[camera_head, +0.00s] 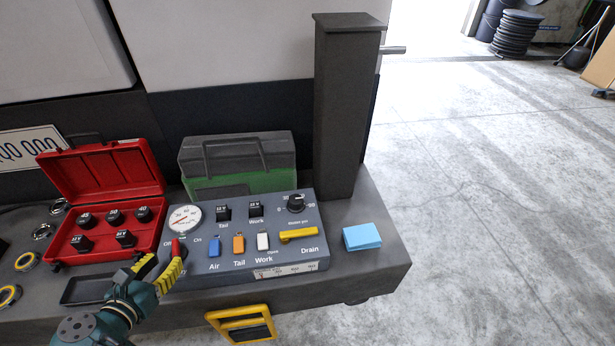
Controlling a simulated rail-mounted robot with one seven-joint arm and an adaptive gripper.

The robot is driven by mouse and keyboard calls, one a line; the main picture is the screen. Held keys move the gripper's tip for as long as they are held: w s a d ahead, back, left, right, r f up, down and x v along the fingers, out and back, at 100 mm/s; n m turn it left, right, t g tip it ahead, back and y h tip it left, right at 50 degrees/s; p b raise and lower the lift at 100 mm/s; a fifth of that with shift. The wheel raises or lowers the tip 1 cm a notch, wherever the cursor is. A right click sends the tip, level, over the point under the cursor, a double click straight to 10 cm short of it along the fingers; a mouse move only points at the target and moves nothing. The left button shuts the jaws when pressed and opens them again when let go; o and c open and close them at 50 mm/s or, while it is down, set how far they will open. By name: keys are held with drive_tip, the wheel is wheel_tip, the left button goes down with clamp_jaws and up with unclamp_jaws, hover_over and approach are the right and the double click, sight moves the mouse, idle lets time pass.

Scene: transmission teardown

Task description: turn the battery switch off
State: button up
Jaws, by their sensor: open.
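A grey control panel (225,279) stands on the dark bench. The battery switch appears to be the red handle (176,248) at the panel's left, below a round gauge, with an "Off" label at its left and "On" at its right. My gripper (165,257) is open, with its yellow and black fingertips close to the red handle, at its lower left. The lower part of the switch is hidden behind the fingers. I cannot tell whether they touch it.
The panel carries blue (214,246), orange (238,243) and white (263,241) switches and a yellow drain lever (299,235). An open red case (98,254) with black sockets stands at left. A dark tray (85,289) lies in front. A post (343,110) rises behind.

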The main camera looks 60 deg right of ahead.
drive_tip(key=p+v, duration=0.4)
drive_tip(key=v, duration=0.7)
drive_tip(key=s+d+m+g+h+b, duration=0.1)
drive_tip(key=s+d, duration=0.1)
drive_tip(key=d, duration=0.5)
drive_tip(key=s+d+f+m+g+b, duration=0.1)
drive_tip(key=s+d+g, duration=0.1)
drive_tip(key=d, duration=0.4)
drive_tip(key=s+d+m+g+h+b, duration=0.1)
drive_tip(key=s+d+m+g, duration=0.1)
drive_tip(key=d, duration=0.5)
drive_tip(key=shift+s+d+f+h+b, duration=0.2)
drive_tip(key=shift+d+h+b, duration=0.1)
drive_tip(key=shift+d+b, duration=0.1)
drive_tip(key=s+d+r+m+g+h+b, duration=0.2)
drive_tip(key=s+d+r+g+h, duration=0.3)
drive_tip(key=s+d+r+g, duration=0.5)
drive_tip(key=s+d+r+m, duration=0.1)
drive_tip(key=s+d+r, duration=0.1)
drive_tip(key=s+d, duration=0.1)
drive_tip(key=shift+s+d+h+b, duration=0.3)
drive_tip(key=shift+s+d+b, duration=0.05)
drive_tip(key=shift+s, duration=0.05)
